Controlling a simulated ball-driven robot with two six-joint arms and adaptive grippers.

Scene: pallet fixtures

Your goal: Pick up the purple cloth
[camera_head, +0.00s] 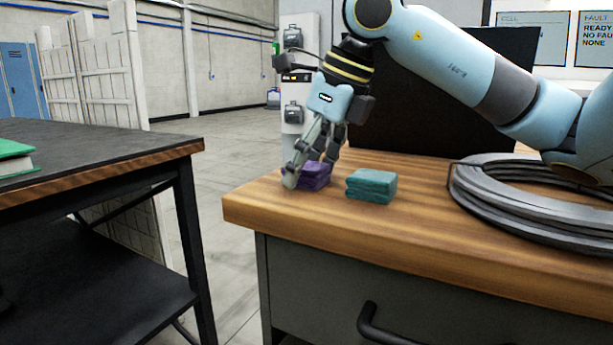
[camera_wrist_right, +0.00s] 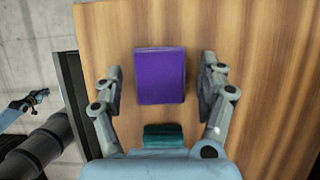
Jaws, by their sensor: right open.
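The purple cloth (camera_head: 314,178) is a folded stack on the wooden desk top, near its left corner in the head view. My right gripper (camera_head: 310,180) is down at it and partly covers it there. In the right wrist view the purple cloth (camera_wrist_right: 160,76) lies between the two spread fingers of my right gripper (camera_wrist_right: 161,85), with a gap on each side. The right gripper is open and holds nothing. My left gripper is not in the head view.
A folded teal cloth (camera_head: 371,186) lies just right of the purple one, also in the wrist view (camera_wrist_right: 164,135). A coil of grey cable (camera_head: 480,200) lies on the right. A dark screen (camera_head: 430,110) stands behind. A second table (camera_head: 100,160) with a green book (camera_head: 14,150) is on the left.

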